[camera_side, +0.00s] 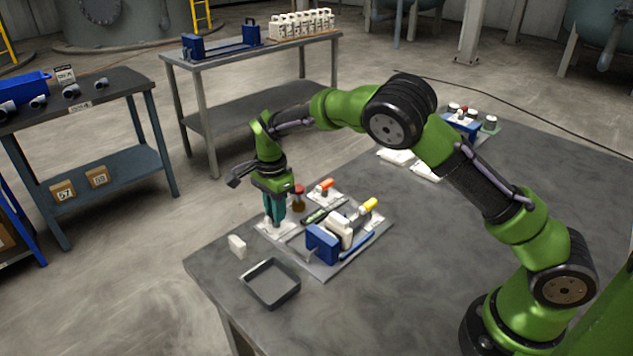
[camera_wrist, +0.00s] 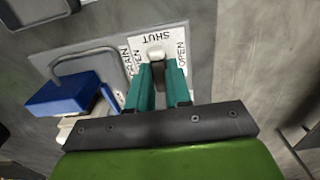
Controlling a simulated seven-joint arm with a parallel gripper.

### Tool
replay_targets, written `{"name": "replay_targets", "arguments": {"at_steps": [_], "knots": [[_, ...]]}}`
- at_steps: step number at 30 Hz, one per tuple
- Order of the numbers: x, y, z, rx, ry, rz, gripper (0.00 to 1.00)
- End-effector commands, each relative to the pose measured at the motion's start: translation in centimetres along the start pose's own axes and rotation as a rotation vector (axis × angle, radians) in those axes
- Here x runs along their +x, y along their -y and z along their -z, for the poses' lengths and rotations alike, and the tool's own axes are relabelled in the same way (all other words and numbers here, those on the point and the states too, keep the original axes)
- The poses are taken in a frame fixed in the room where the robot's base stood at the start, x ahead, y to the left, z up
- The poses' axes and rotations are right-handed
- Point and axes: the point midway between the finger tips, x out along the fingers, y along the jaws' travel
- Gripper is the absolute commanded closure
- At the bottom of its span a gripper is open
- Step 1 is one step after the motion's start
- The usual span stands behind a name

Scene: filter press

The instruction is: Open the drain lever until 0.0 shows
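In the wrist view, a white drain plate (camera_wrist: 192,78) carries the words SHUT at its top, OPEN at both sides, and DRAIN at the left. The pale drain lever (camera_wrist: 157,54) points toward SHUT. The teal fingers of my gripper (camera_wrist: 160,75) stand apart at the lever, one on each side; whether they press on it is unclear. In the side view my gripper (camera_side: 275,210) points down over the white plate (camera_side: 272,231), hiding the lever. No 0.0 reading is legible in either view.
A blue block (camera_side: 322,243) and a yellow-handled part (camera_side: 369,204) stand right of my gripper. A red-handled part (camera_side: 326,185) is behind.

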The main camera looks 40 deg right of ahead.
Motion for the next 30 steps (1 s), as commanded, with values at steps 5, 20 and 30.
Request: {"name": "replay_targets", "arguments": {"at_steps": [5, 20, 30], "knots": [[-0.05, -0.01, -0.01, 0.000, 0.000, 0.000, 1.00], [-0.14, 0.01, 0.02, -0.168, 0.002, 0.001, 1.00], [-0.16, 0.01, 0.06, -0.477, 0.002, 0.001, 1.00]]}}
